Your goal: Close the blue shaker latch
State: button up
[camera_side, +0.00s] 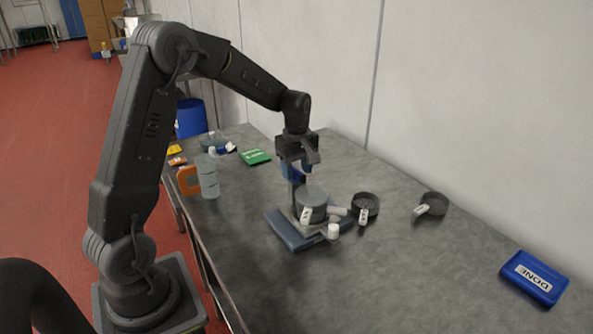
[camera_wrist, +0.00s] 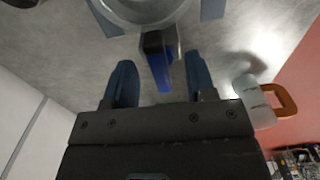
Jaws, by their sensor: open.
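The shaker (camera_side: 290,234) has a blue base and stands on the grey table. A dark round sieve (camera_side: 312,207) with a white label sits on it. My gripper (camera_side: 298,174) points down just behind and above the sieve. In the wrist view, my gripper (camera_wrist: 159,62) is open, with a blue finger on each side. A blue latch (camera_wrist: 160,75) with a dark top part lies between the fingers, with visible gaps on both sides. A grey round rim (camera_wrist: 145,12) is at the top of that view. In the side view the latch is hard to tell from the blue fingers.
Two loose dark sieves (camera_side: 365,206) (camera_side: 432,206) lie to the right. A blue DONE box (camera_side: 535,277) is at far right. A clear jug (camera_side: 208,180) with an orange handle (camera_side: 188,181) and a green box (camera_side: 255,157) are on the left. The wall borders the table's back.

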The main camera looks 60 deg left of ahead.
jog(key=shift+r, duration=2.55)
notch_tip(320, 180, up, 14)
jog(key=shift+d, duration=0.1)
jog(key=s+d+f+m+t, duration=0.2)
jog(key=s+d+m, duration=0.6)
jog(key=s, duration=0.2)
jog(key=s+d+f+m+t, duration=0.3)
jog(key=s+d+m, duration=0.6)
jog(key=s, duration=0.2)
jog(key=shift+d+f+t, duration=0.15)
jog(key=shift+f+t, duration=0.05)
jog(key=shift+t, duration=0.1)
